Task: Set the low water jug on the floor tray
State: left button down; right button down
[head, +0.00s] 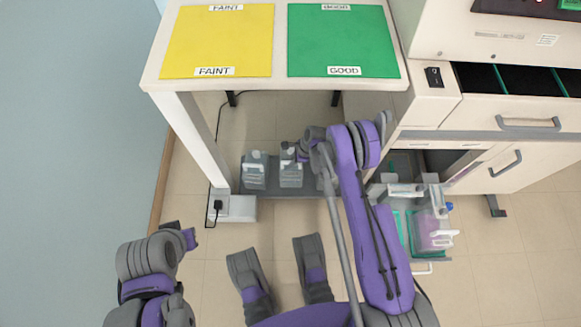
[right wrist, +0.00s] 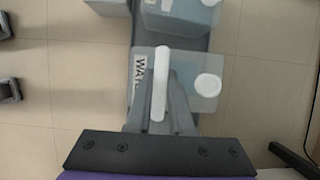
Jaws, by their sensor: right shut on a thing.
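A pale grey water jug (head: 291,176) stands upright at the right of two jugs under the table in the head view. In the right wrist view the jug (right wrist: 145,66) shows part of a "WAT" label, a white bar handle and a round white cap. My right gripper (right wrist: 160,95) is shut on its handle from above. The dark floor tray (head: 325,183) lies beneath; I cannot tell whether the jug touches it. The end of my left arm (head: 190,238) is at lower left in the head view, its fingers not clear.
A second jug (head: 254,172) stands close on the left of the held one. A white socket box (head: 232,208) and table leg (head: 196,140) are further left. An open drawer (head: 410,235) with containers juts out at right. The tray's right end looks clear.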

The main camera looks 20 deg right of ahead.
notch_tip(320, 180, down, 4)
jog(key=shift+f+b, duration=0.2)
jog(key=shift+b, duration=0.35)
jog(key=c, duration=0.8)
grip_release()
jog(key=p+v, duration=0.3)
jog(key=v, duration=0.9)
